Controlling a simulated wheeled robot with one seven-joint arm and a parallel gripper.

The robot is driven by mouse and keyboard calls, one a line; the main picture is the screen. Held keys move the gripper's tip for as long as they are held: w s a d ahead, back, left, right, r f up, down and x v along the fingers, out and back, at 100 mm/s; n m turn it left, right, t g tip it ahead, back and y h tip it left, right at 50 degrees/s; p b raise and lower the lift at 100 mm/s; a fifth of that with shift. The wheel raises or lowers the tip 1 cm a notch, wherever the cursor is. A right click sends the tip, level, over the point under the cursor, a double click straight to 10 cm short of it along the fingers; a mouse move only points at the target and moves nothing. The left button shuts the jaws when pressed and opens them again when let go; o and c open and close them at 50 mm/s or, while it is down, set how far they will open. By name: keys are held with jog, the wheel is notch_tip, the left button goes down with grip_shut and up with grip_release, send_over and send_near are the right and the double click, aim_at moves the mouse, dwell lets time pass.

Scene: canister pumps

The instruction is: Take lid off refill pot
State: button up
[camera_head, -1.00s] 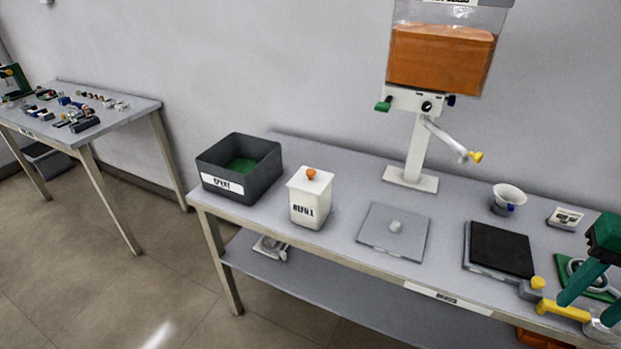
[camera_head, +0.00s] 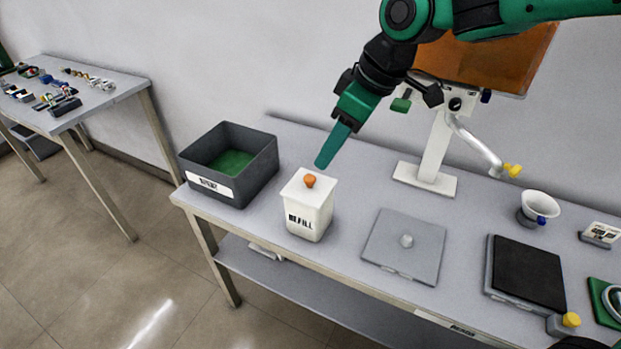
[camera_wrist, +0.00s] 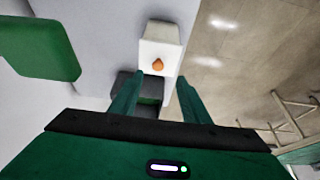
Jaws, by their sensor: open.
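The refill pot (camera_head: 308,218) is a white square pot marked REFILL, upright near the front left of the bench. Its white lid (camera_head: 300,189) is on top, with an orange knob (camera_head: 310,181) in the middle. My gripper (camera_head: 325,162) is just behind and above the lid, pointing down and left, apart from the knob. In the wrist view my gripper (camera_wrist: 161,85) shows two green fingers spread apart with nothing between them. The orange knob (camera_wrist: 158,64) lies beyond the fingertips there.
A dark open bin (camera_head: 250,178) with a green floor stands left of the pot. A grey plate with a knob (camera_head: 385,252) lies to the right. The dispenser (camera_head: 436,150) stands behind, partly covered by my arm. A black-topped pad (camera_head: 527,272) and white cup (camera_head: 540,206) are further right.

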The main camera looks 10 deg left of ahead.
aim_at(310, 177)
jog(key=x, duration=0.5)
jog(key=shift+w+x, duration=0.2)
jog(key=shift+x, duration=1.1)
jog(key=shift+w+x, duration=0.2)
jog(key=shift+x, duration=1.05)
jog(key=shift+a+r, duration=0.1)
jog(key=shift+r, duration=0.05)
jog(key=shift+c, duration=0.4)
grip_shut()
